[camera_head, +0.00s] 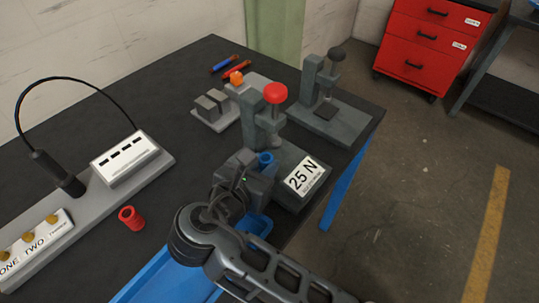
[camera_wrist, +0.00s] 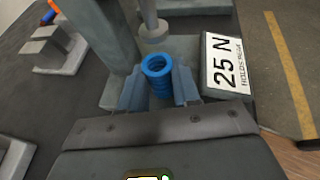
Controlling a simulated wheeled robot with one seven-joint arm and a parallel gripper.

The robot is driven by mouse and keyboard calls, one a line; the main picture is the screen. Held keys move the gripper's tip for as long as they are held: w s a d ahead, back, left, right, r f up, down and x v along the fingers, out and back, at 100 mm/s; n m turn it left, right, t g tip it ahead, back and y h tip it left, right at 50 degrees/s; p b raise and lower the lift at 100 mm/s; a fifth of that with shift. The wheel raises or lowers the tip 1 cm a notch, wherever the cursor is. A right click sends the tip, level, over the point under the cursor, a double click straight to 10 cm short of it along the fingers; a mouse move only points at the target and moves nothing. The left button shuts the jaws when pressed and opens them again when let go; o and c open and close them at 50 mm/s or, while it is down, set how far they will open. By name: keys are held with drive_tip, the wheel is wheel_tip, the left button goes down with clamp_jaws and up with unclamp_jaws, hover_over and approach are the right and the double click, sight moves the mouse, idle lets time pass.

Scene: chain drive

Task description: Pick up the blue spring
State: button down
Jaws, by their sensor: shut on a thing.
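The blue spring (camera_wrist: 158,72) stands upright between the two fingers of my gripper (camera_wrist: 159,90) in the wrist view. The fingers are shut on it from left and right. In the head view the top of the blue spring (camera_head: 266,159) shows just beyond my gripper (camera_head: 258,170), which hides its lower part. The spring is in front of the press with the red knob (camera_head: 275,93), near the press's grey base. I cannot tell whether its lower end touches the base.
A "25 N" sign (camera_head: 304,177) is right of the gripper. A second press with a black knob (camera_head: 337,54) stands behind. A red spring-like part (camera_head: 131,218) lies on the dark table to the left, near a white slotted block (camera_head: 125,157). A blue bin (camera_head: 254,224) is partly hidden under my arm.

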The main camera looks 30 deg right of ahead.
drive_tip(key=s+a, duration=0.2)
drive_tip(key=a, duration=0.2)
drive_tip(key=s+a, duration=0.3)
drive_tip(key=a, duration=0.1)
drive_tip(key=s+a+b, duration=0.1)
drive_tip(key=s+a, duration=0.1)
drive_tip(key=a, duration=0.2)
drive_tip(key=shift+s+a, duration=0.1)
drive_tip(key=shift+s, duration=0.1)
drive_tip(key=shift+a+r, duration=0.1)
drive_tip(key=shift+r, duration=0.15)
drive_tip(key=shift+r+p, duration=0.85)
drive_tip(key=shift+p, duration=0.1)
drive_tip(key=shift+f+n, duration=0.1)
drive_tip(key=shift+n, duration=0.2)
